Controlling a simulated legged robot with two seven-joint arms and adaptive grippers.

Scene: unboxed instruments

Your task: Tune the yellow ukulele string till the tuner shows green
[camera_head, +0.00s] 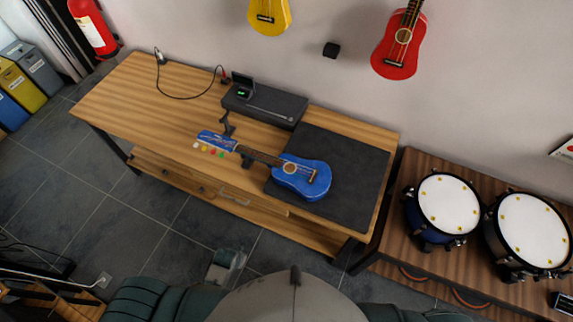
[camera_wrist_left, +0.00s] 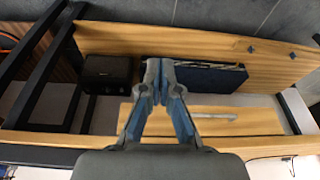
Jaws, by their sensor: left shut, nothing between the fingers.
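The blue ukulele (camera_head: 315,189) lies on the table with its body on a dark mat and its neck on a stand. Its headstock (camera_head: 213,138) points left and has coloured pegs along its near edge, including a yellow peg (camera_head: 204,148). The tuner (camera_head: 242,90) stands on a black case at the back and shows a small green display; its text is too small to read. My left gripper (camera_wrist_left: 161,70) is shut and empty, in front of the table and apart from the ukulele. My right gripper is not in view.
The wooden table (camera_head: 140,90) is clear at its left. The black case (camera_head: 285,103) and a cable (camera_head: 185,97) lie at the back. Drums (camera_head: 447,203) stand at the right. The left wrist view shows a black box (camera_wrist_left: 108,72) and a drawer handle (camera_wrist_left: 214,117).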

